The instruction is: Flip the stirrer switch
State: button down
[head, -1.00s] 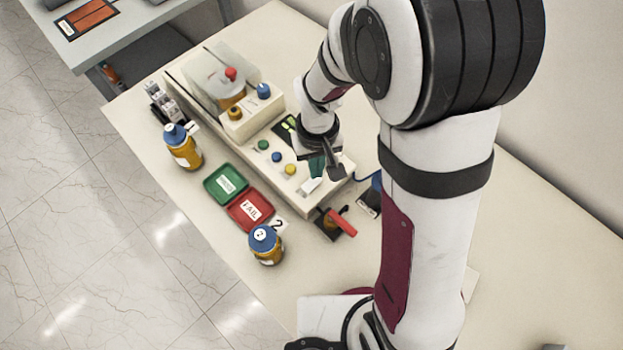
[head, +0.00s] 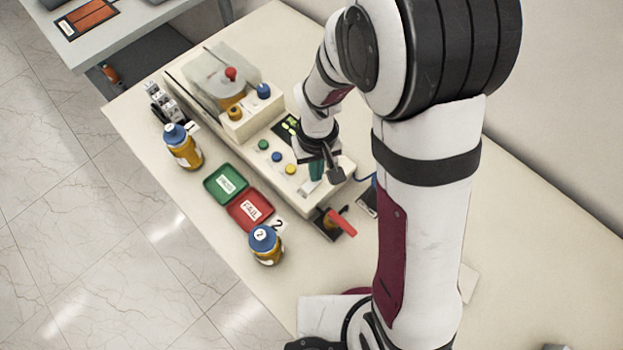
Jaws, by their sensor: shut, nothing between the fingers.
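The white instrument unit (head: 240,124) stands on the table with green, blue and yellow buttons on top. A small white piece (head: 306,187) shows at its near end, partly hidden by my gripper. A red-handled lever switch (head: 341,222) on a black base sits just off that end, its handle lying low toward the lower right. No label shows which of these is the stirrer switch. My gripper (head: 325,171) is shut and empty, pointing down over the near end of the unit, beside the yellow button. Contact cannot be told.
A green tray (head: 208,190) and a red tray (head: 236,216) lie left of the unit. Blue-capped bottles stand by them, bottle 1 (head: 184,151) and bottle 2 (head: 265,249). A dark box (head: 367,199) sits right of the lever. The front right table is mostly clear.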

jog(key=shift+f, duration=0.3)
jog(key=shift+r, duration=3.55)
jog(key=s+d+r+m+y, duration=0.1)
jog(key=s+r+m, duration=0.3)
jog(key=s, duration=0.5)
jog(key=s+d+r+m, duration=0.4)
jog(key=s, duration=0.4)
jog(key=shift+s+d+r+m+y, duration=0.25)
jog(key=shift+s+r+m+y, duration=0.05)
jog(key=shift+s+r+y, duration=0.1)
